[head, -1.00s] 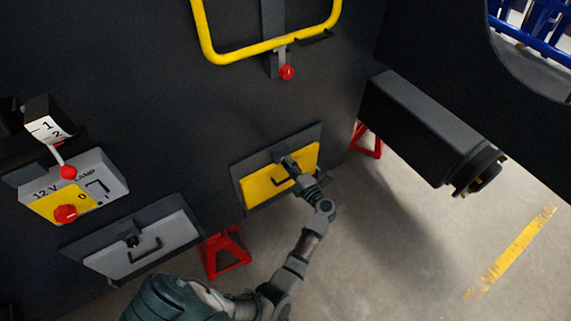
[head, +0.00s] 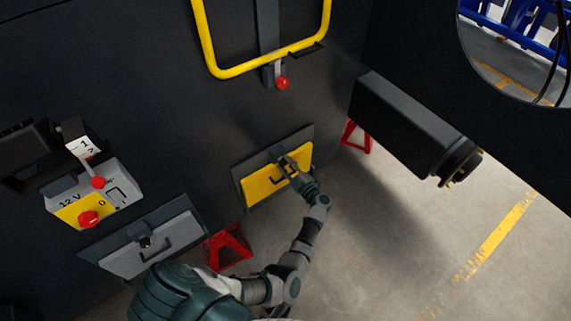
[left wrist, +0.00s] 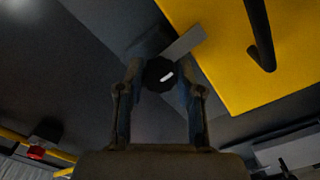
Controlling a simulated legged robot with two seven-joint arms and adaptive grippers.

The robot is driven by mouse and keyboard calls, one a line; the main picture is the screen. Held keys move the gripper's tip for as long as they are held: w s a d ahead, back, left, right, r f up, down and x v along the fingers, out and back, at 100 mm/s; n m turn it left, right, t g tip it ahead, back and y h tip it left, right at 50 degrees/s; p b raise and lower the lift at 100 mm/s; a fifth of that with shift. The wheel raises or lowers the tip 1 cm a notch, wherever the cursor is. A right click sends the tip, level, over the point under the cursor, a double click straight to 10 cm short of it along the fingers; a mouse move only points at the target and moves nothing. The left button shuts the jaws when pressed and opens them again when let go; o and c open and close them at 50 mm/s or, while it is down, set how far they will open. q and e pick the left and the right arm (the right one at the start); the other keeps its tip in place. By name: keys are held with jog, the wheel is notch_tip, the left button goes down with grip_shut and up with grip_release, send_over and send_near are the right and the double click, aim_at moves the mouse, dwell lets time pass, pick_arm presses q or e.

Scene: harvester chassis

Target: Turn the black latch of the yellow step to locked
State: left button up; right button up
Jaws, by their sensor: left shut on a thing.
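The yellow step (head: 262,187) is a yellow panel in a dark frame low on the dark chassis wall, with a black bar handle. In the left wrist view its yellow face (left wrist: 222,45) and handle (left wrist: 260,38) fill the upper right. The black latch (left wrist: 157,74) is a round dark knob with a white mark, beside a grey tab (left wrist: 185,42) reaching over the yellow edge. My left gripper (head: 287,161) is at the step's upper edge. In the wrist view its fingers (left wrist: 160,88) are shut on the latch from both sides. My right gripper is not in view.
A grey step (head: 150,250) with a black handle is at lower left, below a switch box (head: 92,205) with red knobs. A yellow rail (head: 265,65) is above. A dark beam (head: 405,125) juts out at right. Red stands (head: 228,245) are on the floor.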

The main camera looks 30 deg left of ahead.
pick_arm(q)
jog(key=shift+s+f+m+p, duration=0.15)
jog(key=shift+f+m+p, duration=0.2)
jog(key=shift+m, duration=0.35)
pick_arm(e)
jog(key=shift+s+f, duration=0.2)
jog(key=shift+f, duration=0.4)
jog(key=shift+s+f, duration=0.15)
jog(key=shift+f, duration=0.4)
pick_arm(q)
jog(key=o, duration=1.2)
jog(key=shift+c, duration=0.2)
jog(key=shift+r, duration=0.2)
